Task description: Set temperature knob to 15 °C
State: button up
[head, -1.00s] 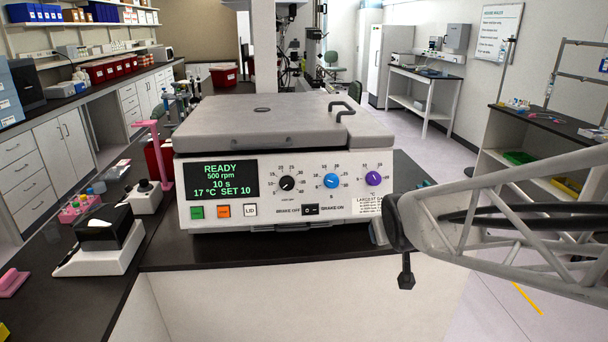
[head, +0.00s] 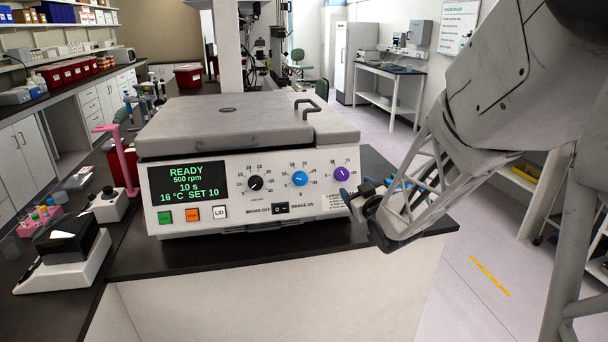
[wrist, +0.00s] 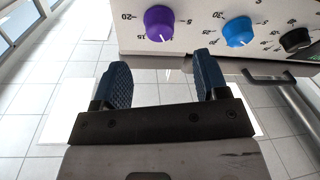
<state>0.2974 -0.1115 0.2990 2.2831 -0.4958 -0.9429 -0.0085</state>
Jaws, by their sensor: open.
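The purple temperature knob (head: 341,174) is at the right end of the centrifuge's front panel. In the wrist view the purple knob (wrist: 160,22) is just beyond my fingertips, in front of the gap between them and apart from them. My gripper (wrist: 158,72) is open and empty, with two blue ridged fingers. In the head view my gripper (head: 358,190) is at the right front corner of the centrifuge, a little below the knob. The display (head: 187,191) reads READY, 500 rpm, 10 s, 16 °C SET 10.
The blue knob (head: 299,179) and black knob (head: 255,183) sit left of the purple one. A brake switch (head: 280,208) and several buttons are below. The centrifuge (head: 240,125) stands on a dark bench; its lid is shut.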

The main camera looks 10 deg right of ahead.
aim_at(344, 177)
jog(key=shift+w, duration=0.2)
dwell(0.4)
jog(key=shift+w+a, duration=0.2)
jog(key=shift+w, duration=1.7)
jog(key=shift+w+a, duration=0.15)
jog(key=shift+w, duration=1.7)
jog(key=c, duration=0.9)
